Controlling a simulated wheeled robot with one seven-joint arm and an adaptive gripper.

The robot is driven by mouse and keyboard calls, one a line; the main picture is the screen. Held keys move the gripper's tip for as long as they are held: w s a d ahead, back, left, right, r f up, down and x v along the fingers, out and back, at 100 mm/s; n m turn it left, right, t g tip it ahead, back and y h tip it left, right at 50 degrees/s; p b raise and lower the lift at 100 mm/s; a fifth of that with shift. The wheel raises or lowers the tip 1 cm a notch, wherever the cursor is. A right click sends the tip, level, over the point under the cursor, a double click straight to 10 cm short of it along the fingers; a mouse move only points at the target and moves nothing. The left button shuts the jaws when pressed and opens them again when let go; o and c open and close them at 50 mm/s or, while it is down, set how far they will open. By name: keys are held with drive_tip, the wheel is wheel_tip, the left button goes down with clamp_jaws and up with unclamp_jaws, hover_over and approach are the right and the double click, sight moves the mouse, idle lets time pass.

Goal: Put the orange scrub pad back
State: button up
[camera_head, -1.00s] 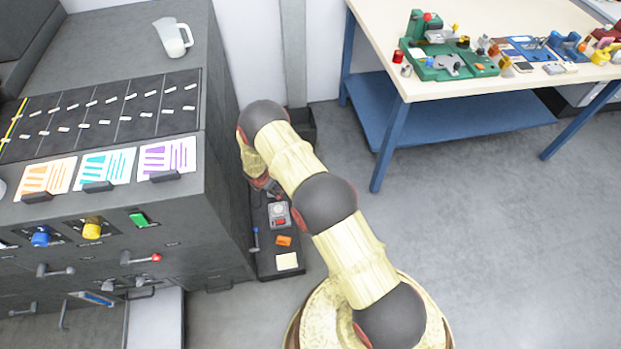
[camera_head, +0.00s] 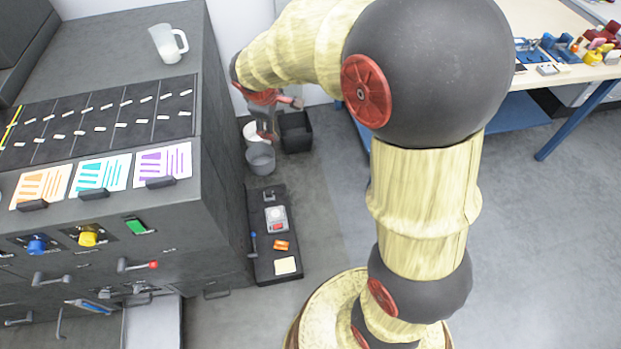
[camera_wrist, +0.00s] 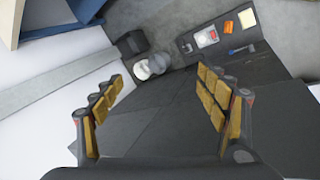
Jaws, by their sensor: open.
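The orange scrub pad (camera_head: 281,245) lies on a long dark tray (camera_head: 262,270) on the floor, right of the grey cabinet. It is between a cream pad (camera_head: 285,265) and a grey device with a red part (camera_head: 276,219). The wrist view also shows the orange pad (camera_wrist: 230,27) at the upper right, beyond the fingers. My gripper (camera_wrist: 160,78) is open, with nothing between its fingers. In the head view my gripper (camera_head: 265,120) is beyond the tray and partly covers the pails. It is well apart from the pad.
Grey pails (camera_head: 260,160) and a black bin (camera_head: 296,133) stand behind the tray. A blue-handled tool (camera_head: 253,244) lies at the tray's left side. The grey cabinet (camera_head: 225,205) rises close on the left. Open floor (camera_head: 335,225) lies right of the tray.

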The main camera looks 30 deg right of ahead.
drive_tip(key=s+a+r+m+y, duration=0.1)
drive_tip(key=s+a+r+m, duration=0.2)
drive_tip(key=s, duration=1.1)
drive_tip(key=s+a+r+m+t+y, duration=0.1)
drive_tip(key=s+r+m, duration=0.4)
drive_tip(key=s, duration=1)
wheel_tip(320, 180, up, 3)
drive_tip(key=shift+s+a+f+m+y, duration=0.1)
drive_tip(key=shift+s+a+m+y, duration=0.3)
drive_tip(key=shift+a, duration=0.65)
drive_tip(key=shift+w, duration=0.2)
drive_tip(key=shift+c, duration=0.2)
